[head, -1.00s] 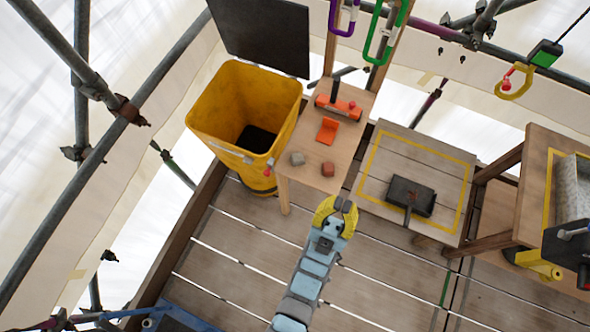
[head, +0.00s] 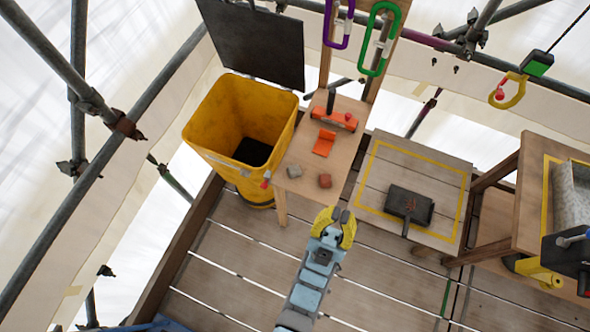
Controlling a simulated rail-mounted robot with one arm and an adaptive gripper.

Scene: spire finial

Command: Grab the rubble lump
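My gripper (head: 341,213), yellow with dark tips, is just below the bench's front edge in the picture, apart from both lumps. Nothing shows in it.
The wooden bench (head: 306,153) also carries an orange tool (head: 334,119) and an orange piece (head: 324,143). An open yellow bin (head: 214,118) stands to its left. A dark pan (head: 423,207) lies on a yellow-marked platform to the right. Carabiners hang above.

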